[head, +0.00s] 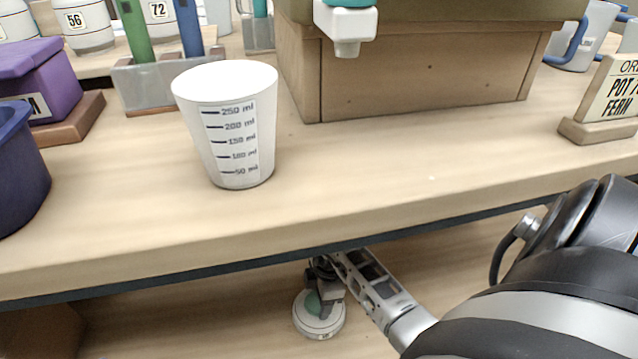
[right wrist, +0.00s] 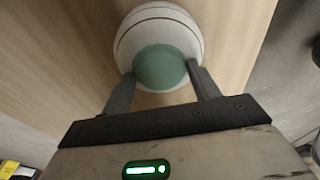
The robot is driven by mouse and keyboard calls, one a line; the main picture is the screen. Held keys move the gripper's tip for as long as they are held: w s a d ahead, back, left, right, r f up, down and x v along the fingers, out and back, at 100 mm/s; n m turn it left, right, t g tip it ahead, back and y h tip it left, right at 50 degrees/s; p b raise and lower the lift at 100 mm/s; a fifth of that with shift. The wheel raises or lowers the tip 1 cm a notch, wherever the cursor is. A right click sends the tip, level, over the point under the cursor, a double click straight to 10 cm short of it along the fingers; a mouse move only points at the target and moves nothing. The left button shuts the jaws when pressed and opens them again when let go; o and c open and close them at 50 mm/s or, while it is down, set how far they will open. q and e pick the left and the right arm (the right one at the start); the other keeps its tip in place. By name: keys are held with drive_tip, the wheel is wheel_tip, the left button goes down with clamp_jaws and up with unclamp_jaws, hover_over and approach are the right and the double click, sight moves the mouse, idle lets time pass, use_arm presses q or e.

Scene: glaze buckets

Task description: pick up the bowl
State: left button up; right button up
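The bowl (head: 319,327) is small, round and white, with a green area and dark ring lines. It sits on the lower shelf, below the front edge of the upper board. My right gripper (head: 323,277) reaches down over it from the right. In the right wrist view the bowl (right wrist: 187,28) lies just ahead of my right gripper (right wrist: 162,71). Its two fingers are spread apart, with their tips over the near part of the bowl, one on each side of the green area. I cannot tell whether the tips touch it. My left gripper is not in view.
The upper board (head: 400,180) overhangs the bowl. On it stand a white measuring cup (head: 235,135), a purple box (head: 40,80), a dark blue bucket (head: 18,170), a large wooden box (head: 420,75) and a sign (head: 612,95). The lower shelf around the bowl looks clear.

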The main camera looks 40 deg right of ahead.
drive_tip(key=c, duration=0.9)
drive_tip(key=shift+c, duration=0.2)
